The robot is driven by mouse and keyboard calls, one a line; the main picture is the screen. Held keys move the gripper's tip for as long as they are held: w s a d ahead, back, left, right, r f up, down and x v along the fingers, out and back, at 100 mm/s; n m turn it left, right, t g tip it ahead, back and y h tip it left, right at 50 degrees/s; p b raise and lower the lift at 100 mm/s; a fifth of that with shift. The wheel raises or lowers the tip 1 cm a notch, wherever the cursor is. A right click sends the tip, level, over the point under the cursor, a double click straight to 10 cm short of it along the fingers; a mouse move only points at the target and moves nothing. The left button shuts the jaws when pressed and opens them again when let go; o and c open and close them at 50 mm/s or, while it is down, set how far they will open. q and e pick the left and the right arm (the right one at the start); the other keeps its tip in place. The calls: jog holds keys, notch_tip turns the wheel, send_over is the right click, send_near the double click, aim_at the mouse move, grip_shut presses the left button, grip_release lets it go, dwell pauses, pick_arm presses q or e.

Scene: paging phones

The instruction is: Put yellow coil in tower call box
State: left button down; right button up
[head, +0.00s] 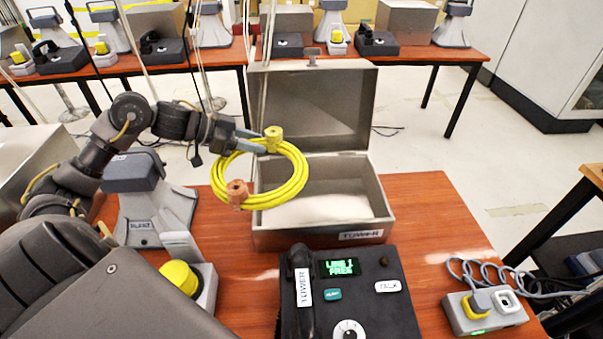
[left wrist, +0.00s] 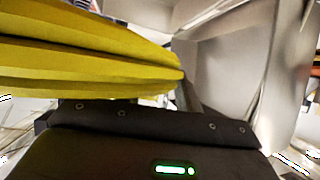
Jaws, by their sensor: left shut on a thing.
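The yellow coil (head: 302,187) is a ring of cable with a yellow block on its far side and a reddish-brown block at its near left. My left gripper (head: 268,142) is shut on the coil near the yellow block and holds it up over the left part of the box. The coil (left wrist: 90,60) fills the upper left of the left wrist view. The tower call box (head: 318,231) is a grey metal box labelled TOWER with its lid up at the back. The part of its inside that shows is empty. My right gripper is not in view.
A black TOWER phone (head: 350,300) stands in front of the box on the wooden table (head: 440,220). A grey unit with a yellow button (head: 485,312) is at right, and a grey PILOT stand (head: 155,215) is at left. Tables with more devices stand behind.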

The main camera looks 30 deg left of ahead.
pick_arm(q)
jog(key=w+d+f+p, duration=0.2)
jog(key=w+f+p, duration=0.1)
jog(key=w+f, duration=0.8)
jog(key=shift+w+d+f, duration=0.3)
jog(key=shift+d+f, duration=0.05)
jog(key=shift+f, duration=0.15)
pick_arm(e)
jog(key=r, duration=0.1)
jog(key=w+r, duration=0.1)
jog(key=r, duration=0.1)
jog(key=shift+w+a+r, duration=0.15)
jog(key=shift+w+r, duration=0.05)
pick_arm(q)
jog(key=shift+f, duration=0.1)
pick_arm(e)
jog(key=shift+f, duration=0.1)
